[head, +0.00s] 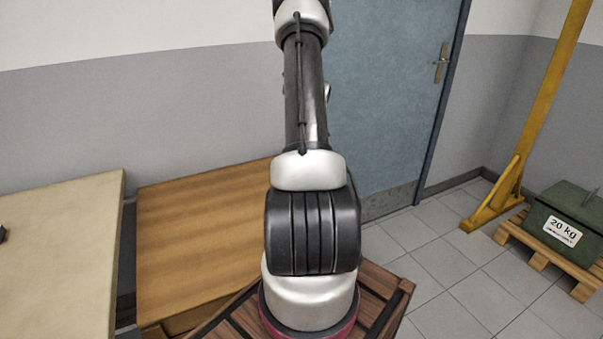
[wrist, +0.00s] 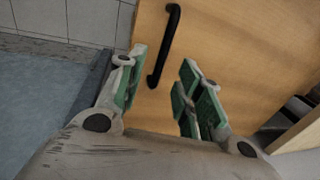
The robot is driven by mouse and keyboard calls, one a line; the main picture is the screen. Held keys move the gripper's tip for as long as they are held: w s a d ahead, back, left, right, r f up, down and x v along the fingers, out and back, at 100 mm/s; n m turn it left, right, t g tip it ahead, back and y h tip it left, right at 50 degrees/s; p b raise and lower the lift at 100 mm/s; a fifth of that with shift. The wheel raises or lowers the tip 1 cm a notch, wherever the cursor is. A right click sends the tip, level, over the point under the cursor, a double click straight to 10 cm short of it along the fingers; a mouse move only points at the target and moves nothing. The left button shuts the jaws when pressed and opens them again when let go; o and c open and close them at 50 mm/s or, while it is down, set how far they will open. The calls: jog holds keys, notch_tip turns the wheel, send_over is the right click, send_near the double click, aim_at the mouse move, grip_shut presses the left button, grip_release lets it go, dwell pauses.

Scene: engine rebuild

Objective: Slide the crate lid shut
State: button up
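The crate lid is a light wooden panel (wrist: 235,50) with a black bar handle (wrist: 165,45), seen in the wrist view. In the head view a wooden crate top (head: 200,225) lies left of my arm, and no handle shows there. My gripper (wrist: 162,66) is open with green-padded fingers, one on each side of the handle in the picture. The fingers look apart from the handle; I cannot tell how far the handle lies beyond the tips. My gripper is out of frame in the head view.
A pale table (head: 60,245) stands left of the crate, with a dark gap between. A blue door (head: 390,90) is behind my arm. A yellow post (head: 545,100) and a green 20 kg box (head: 570,225) on a pallet stand at right. The tiled floor (head: 450,270) between is clear.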

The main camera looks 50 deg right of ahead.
jog(key=r, duration=0.4)
jog(key=shift+s+d, duration=0.2)
jog(key=shift+d, duration=0.2)
jog(key=s+a+m+g, duration=0.1)
jog(key=s+a+m, duration=0.1)
jog(key=s+a, duration=0.3)
jog(key=s+a+r+n+t, duration=0.1)
jog(key=s+a+r, duration=0.3)
jog(key=a+r, duration=0.4)
jog(key=s+a+r+n+t+h, duration=0.1)
jog(key=s+a+r+n+t, duration=0.1)
jog(key=a+r, duration=0.6)
jog(key=s+a+r+n+t+h, duration=0.1)
jog(key=s+a+r+n, duration=0.2)
jog(key=a, duration=1.3)
jog(key=s+r, duration=0.3)
jog(key=r, duration=0.2)
jog(key=shift+s+n+t, duration=0.2)
jog(key=shift+n+t, duration=0.1)
